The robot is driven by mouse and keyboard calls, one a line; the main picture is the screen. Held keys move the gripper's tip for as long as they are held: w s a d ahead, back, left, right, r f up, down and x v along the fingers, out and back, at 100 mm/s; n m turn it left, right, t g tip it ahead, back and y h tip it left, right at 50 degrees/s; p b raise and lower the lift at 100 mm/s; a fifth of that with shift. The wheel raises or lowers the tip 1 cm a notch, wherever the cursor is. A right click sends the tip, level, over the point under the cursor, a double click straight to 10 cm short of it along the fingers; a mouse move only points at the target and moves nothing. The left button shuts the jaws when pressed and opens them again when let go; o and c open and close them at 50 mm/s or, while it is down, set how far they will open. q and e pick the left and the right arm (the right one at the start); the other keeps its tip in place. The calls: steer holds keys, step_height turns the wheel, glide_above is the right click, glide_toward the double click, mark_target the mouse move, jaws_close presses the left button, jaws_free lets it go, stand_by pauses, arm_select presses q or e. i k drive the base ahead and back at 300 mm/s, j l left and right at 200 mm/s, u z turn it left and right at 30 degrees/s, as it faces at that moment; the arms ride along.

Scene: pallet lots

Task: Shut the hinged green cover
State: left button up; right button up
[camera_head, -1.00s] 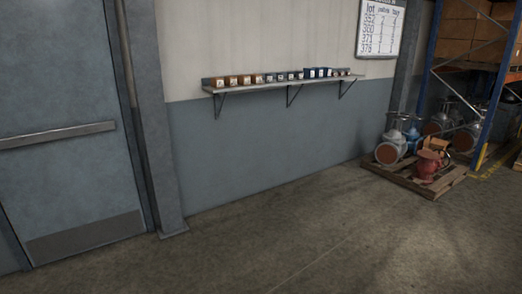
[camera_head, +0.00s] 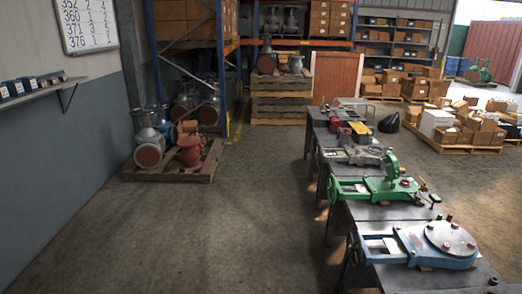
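A green valve-like body (camera_head: 372,187) lies on the dark workbench (camera_head: 395,212) at the right. A round green part (camera_head: 391,166), which looks like its hinged cover, stands upright at the right end of that body. The hinge itself is too small to make out. Neither of my grippers is in view.
A blue body with a flat round grey top (camera_head: 445,239) lies nearer on the bench, and a grey body (camera_head: 352,154) lies farther. A pallet with valves (camera_head: 178,178) stands at left. A wide floor strip left of the bench is clear.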

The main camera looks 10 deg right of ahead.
mark_target(390, 161)
steer(key=i+l+z, duration=0.15)
steer(key=i+z, duration=0.2)
steer(key=z, duration=0.15)
steer(key=i+z, duration=0.3)
steer(key=z, duration=0.15)
steer(key=i+z, duration=0.35)
steer(key=z, duration=0.15)
steer(key=i+j+z, duration=0.1)
steer(key=z, duration=0.4)
steer(key=j+z, duration=0.15)
steer(key=z, duration=0.3)
steer(key=i, duration=0.05)
